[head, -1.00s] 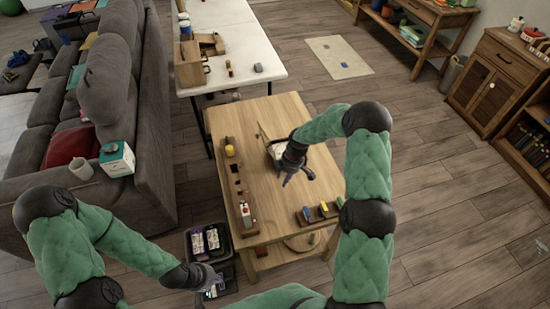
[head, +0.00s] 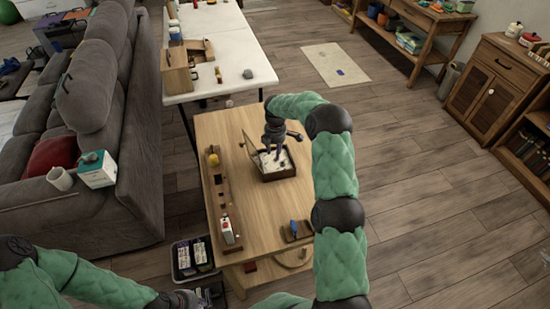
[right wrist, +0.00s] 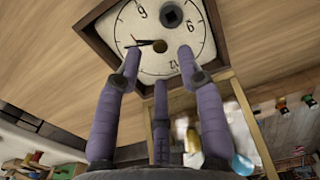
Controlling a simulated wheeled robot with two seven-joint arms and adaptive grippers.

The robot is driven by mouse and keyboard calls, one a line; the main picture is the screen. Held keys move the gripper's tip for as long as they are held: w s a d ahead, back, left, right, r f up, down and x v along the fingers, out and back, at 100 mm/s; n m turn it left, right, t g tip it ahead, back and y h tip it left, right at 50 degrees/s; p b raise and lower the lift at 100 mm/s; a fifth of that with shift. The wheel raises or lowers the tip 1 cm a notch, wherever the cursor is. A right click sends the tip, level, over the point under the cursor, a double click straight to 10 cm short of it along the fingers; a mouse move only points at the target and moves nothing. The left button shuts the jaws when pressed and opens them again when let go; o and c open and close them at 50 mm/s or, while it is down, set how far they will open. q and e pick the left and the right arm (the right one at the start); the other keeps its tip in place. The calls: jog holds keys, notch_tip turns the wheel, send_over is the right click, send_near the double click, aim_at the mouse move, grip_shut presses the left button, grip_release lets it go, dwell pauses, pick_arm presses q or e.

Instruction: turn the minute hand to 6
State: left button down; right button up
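The clock (head: 291,171) lies on the wooden table as a dark square case with a white face, its glazed lid (head: 249,147) standing open at the left. In the right wrist view the face (right wrist: 125,28) fills the top, with its numerals inverted or tilted.
A long wooden rack (head: 219,190) lies along the table's left side. A small holder with a blue item (head: 294,227) is at the front right. A black basket (head: 181,272) stands by the table's front left. A grey sofa (head: 135,210) is at left.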

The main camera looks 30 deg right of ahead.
jog(key=shift+f+b, duration=0.3)
jog(key=shift+f, duration=1.5)
grip_shut()
jog(key=shift+m, duration=1.3)
jog(key=m, duration=0.3)
jog(key=shift+m+p, duration=0.3)
jog(key=shift+p, duration=0.05)
jog(key=m, duration=0.6)
